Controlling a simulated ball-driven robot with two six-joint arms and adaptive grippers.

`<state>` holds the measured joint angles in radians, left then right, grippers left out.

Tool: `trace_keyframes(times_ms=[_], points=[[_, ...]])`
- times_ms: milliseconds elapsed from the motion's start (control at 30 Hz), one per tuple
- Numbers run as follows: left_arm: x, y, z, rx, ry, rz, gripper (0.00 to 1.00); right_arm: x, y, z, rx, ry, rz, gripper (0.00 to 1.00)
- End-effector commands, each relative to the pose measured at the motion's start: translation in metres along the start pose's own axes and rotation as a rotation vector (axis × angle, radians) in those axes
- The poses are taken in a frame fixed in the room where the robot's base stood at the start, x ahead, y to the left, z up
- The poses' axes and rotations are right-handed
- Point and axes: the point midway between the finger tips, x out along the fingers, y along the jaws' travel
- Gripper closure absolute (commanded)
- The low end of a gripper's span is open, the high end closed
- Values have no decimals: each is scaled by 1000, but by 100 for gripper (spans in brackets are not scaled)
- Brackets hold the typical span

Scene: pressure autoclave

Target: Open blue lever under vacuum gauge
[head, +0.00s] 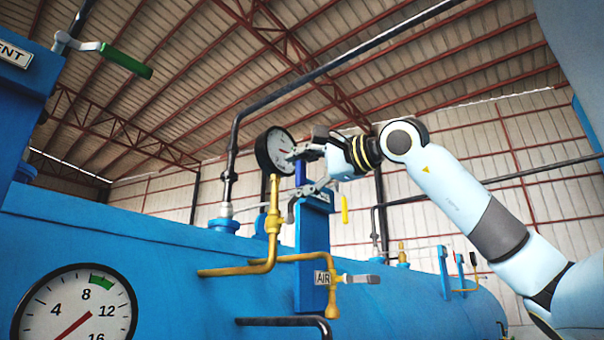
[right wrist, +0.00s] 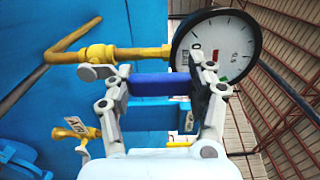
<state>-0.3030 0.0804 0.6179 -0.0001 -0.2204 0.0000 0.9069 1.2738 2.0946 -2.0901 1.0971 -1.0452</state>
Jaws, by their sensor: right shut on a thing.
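The vacuum gauge (head: 276,150) is a round dial with a black rim and white face, on yellow pipework. It is large in the right wrist view (right wrist: 222,42). The blue lever (right wrist: 160,85) lies just below the gauge, between the two fingers of my right gripper (right wrist: 160,82). In the head view, my right gripper (head: 299,172) reaches in from the right beside the gauge, with one finger above the other. Only a thin strip of the blue lever (head: 300,174) shows there. My right gripper is shut on the lever. My left gripper is not in view.
A blue post (head: 312,255) with an AIR label (head: 322,278) and a grey-handled valve (head: 360,279) stands below the gripper. A yellow pipe (head: 272,225) runs close on the left. A green handle (head: 126,61) and a large dial (head: 75,310) are at left.

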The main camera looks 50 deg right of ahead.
Motion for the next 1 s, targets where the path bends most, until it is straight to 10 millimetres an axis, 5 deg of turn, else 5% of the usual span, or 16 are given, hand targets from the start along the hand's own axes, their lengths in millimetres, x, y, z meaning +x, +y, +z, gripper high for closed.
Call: trace_keyframes(times_ms=[500, 533, 600, 1000], points=[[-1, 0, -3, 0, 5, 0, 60, 0, 2, 2, -23, -1, 5, 100], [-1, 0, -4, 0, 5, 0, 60, 0, 2, 2, -23, -1, 5, 43], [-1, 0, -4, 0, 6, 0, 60, 0, 2, 2, -22, -1, 5, 34], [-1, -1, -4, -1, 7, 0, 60, 0, -5, 1, -16, 1, -4, 33]])
